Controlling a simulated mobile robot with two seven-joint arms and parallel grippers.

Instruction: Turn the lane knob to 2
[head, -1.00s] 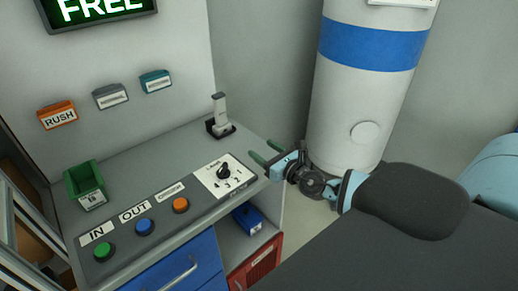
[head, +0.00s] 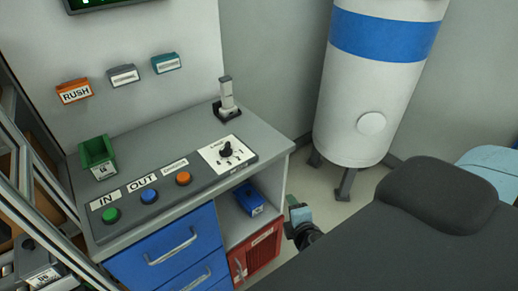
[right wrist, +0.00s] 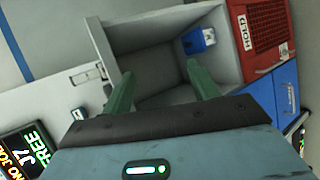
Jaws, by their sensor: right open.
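The lane knob (head: 227,149) is a small black knob on a white plate (head: 240,158) at the right end of the console panel. The numbers around it are too small to read surely. My right gripper (head: 294,206) is low beside the right side of the cabinet, below the desk top and apart from the knob. In the right wrist view, its two green fingers (right wrist: 160,82) are spread with nothing between them, facing the open cabinet shelf. I cannot make out the knob in that view. My left gripper is not in view.
Green (head: 111,215), blue (head: 149,195) and orange (head: 183,178) buttons line the panel. A grey device (head: 227,100) stands upright behind the knob. A blue box (head: 249,198) sits on the shelf above a red crate (head: 262,250). A white tank (head: 365,90) stands to the right.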

